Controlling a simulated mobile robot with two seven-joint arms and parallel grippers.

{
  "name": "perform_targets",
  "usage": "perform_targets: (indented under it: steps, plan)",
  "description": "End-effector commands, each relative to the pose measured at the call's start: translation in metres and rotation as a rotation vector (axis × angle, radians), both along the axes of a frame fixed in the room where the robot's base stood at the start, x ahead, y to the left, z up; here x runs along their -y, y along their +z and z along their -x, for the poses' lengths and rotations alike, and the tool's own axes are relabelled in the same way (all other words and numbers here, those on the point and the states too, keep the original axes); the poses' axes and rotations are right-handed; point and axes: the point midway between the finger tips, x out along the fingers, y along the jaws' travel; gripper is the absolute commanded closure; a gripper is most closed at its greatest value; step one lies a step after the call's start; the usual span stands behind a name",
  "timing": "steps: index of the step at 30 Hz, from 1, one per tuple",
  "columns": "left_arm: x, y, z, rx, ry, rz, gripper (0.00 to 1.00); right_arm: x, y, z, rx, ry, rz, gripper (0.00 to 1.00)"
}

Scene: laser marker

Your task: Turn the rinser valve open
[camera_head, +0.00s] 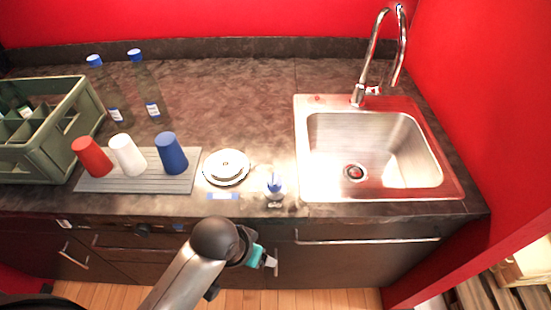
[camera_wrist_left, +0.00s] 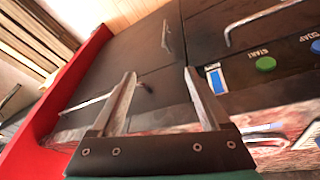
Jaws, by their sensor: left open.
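The rinser (camera_head: 226,167) is a round white and metal disc on the countertop, right of the cups. Next to it, near the counter's front edge, stands a small metal and clear fitting with a blue top, which looks like the valve (camera_head: 275,185). Its exact setting is too small to tell. My left gripper (camera_head: 270,262) is in front of the counter, below and apart from the fitting. In the left wrist view its two fingers (camera_wrist_left: 160,74) are spread with nothing between them. My right gripper is not in view.
The sink (camera_head: 320,190) with its tall faucet (camera_head: 368,60) is at right. A green START button (camera_wrist_left: 265,64) is on the cabinet front.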

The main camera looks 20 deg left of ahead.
Motion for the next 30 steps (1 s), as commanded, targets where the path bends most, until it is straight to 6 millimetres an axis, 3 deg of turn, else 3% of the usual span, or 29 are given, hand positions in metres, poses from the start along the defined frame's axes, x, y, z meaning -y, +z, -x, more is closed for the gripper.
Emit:
perform_targets:
  steps: [1, 3, 12, 20, 30]
  plan:
    - [0.014, 0.043, -0.016, 0.015, -0.012, 0.037, 0.21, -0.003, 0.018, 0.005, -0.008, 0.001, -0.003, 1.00]
    - [0.030, 0.064, -0.026, -0.002, -0.020, 0.077, 0.21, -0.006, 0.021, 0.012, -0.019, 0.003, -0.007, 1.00]
    - [0.063, 0.114, -0.070, -0.112, -0.025, 0.123, 0.21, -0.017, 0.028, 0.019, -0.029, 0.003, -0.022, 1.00]
    - [0.052, 0.147, -0.111, -0.213, 0.077, 0.055, 0.21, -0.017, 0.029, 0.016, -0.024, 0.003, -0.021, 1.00]
    - [0.008, 0.203, -0.158, -0.300, 0.337, -0.055, 0.21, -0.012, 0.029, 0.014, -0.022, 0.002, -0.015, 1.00]
